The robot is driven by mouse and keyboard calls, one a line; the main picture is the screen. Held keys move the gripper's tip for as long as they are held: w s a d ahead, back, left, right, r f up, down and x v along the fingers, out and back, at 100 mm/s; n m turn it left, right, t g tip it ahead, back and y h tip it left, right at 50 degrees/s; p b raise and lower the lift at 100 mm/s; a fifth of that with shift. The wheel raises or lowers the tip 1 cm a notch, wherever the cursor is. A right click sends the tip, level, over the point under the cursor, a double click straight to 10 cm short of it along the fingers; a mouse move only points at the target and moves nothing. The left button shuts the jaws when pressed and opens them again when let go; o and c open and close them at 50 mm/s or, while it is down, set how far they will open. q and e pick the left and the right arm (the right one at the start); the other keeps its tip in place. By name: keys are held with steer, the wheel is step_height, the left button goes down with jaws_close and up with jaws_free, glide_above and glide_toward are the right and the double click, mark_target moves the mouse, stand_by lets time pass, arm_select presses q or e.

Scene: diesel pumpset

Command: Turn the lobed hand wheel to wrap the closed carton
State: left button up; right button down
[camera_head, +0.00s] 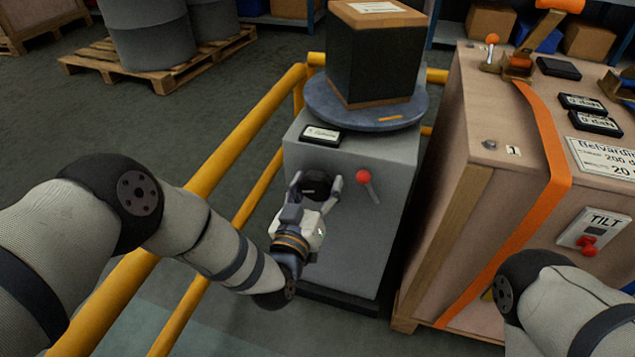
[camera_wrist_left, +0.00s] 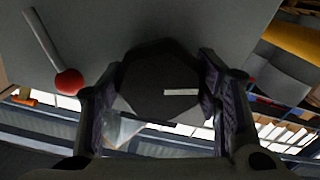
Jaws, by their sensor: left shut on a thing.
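The black lobed hand wheel (camera_head: 318,181) is on the front of a grey machine cabinet (camera_head: 385,205). My left gripper (camera_head: 316,187) is shut on it, one finger on either side. In the left wrist view the wheel (camera_wrist_left: 160,82) sits between the two fingers (camera_wrist_left: 165,100), with a pale mark low on its right part. The closed carton (camera_head: 375,55) stands on a round blue-grey turntable (camera_head: 322,112) on top of the cabinet. Dark film covers the carton's middle; brown cardboard shows at top and bottom. My right gripper is out of view; part of my right arm shows at lower right.
A red-knobbed lever (camera_head: 363,177) is close to the right of the wheel; it also shows in the left wrist view (camera_wrist_left: 69,82). Yellow rails (camera_head: 240,140) run along the left. A large strapped wooden crate (camera_head: 500,190) stands close on the right.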

arm_select(q)
steer(key=shift+m+p, duration=0.3)
steer(key=shift+m, duration=0.7)
steer(key=shift+f, duration=0.1)
steer(key=o, duration=1.2)
steer(key=v, duration=1.2)
